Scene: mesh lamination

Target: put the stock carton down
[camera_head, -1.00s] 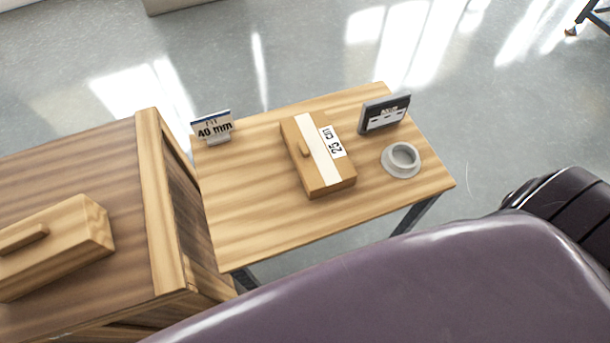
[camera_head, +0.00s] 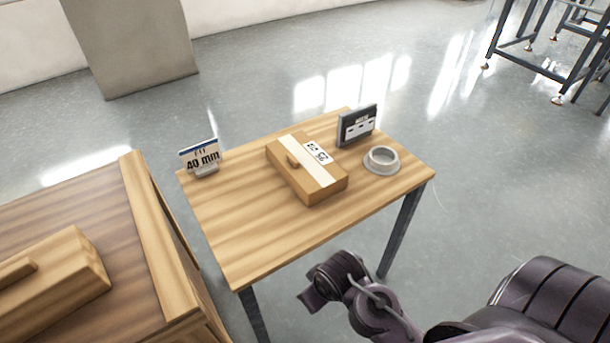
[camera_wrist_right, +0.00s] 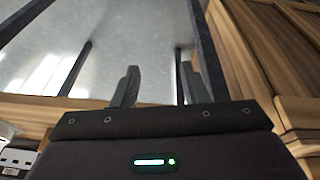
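The brown carton (camera_head: 306,168) with a white strip, a small raised tab and a printed white label lies flat on the small wooden table (camera_head: 250,245). No gripper touches it. My right arm comes in from the lower right in the head view, its dark end low in front of the table and apart from the carton. In the right wrist view my right gripper (camera_wrist_right: 158,85) has its two fingers apart, with nothing between them. The carton cannot be made out there. My left gripper is not in view.
A 40 mm sign (camera_head: 200,158), a dark framed display (camera_head: 357,125) and a grey round dish (camera_head: 381,160) stand on the table. A wooden bench (camera_head: 100,200) at left bears a wooden block with a handle (camera_head: 55,285). The table's front left is clear.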

